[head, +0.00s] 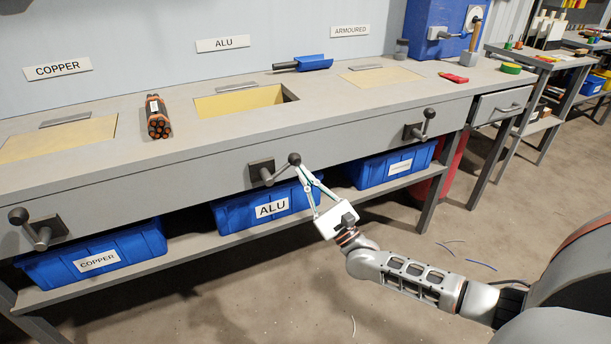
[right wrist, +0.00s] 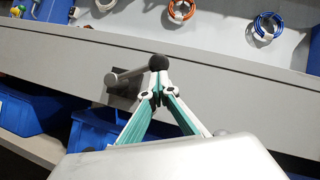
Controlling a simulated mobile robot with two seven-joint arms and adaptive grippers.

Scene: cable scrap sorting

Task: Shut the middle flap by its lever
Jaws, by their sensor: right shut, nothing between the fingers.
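The middle flap (head: 240,101), under the ALU sign, is a yellow panel in the bench top. It sits sunken, with a dark gap at its right end, so it looks open. Its lever (head: 275,168) is on the bench front, with a dark round knob (head: 294,159) at its upper right end; the knob also shows in the right wrist view (right wrist: 159,62). My right gripper (head: 300,168) is shut and empty, its fingertips right at the knob. In the right wrist view the fingertips (right wrist: 158,88) are just below the knob; whether they touch it I cannot tell. My left gripper is out of view.
The copper lever (head: 38,230) and armoured lever (head: 420,128) flank the middle one. Blue bins, including the ALU bin (head: 245,212), stand on the shelf below. The floor in front is mostly clear.

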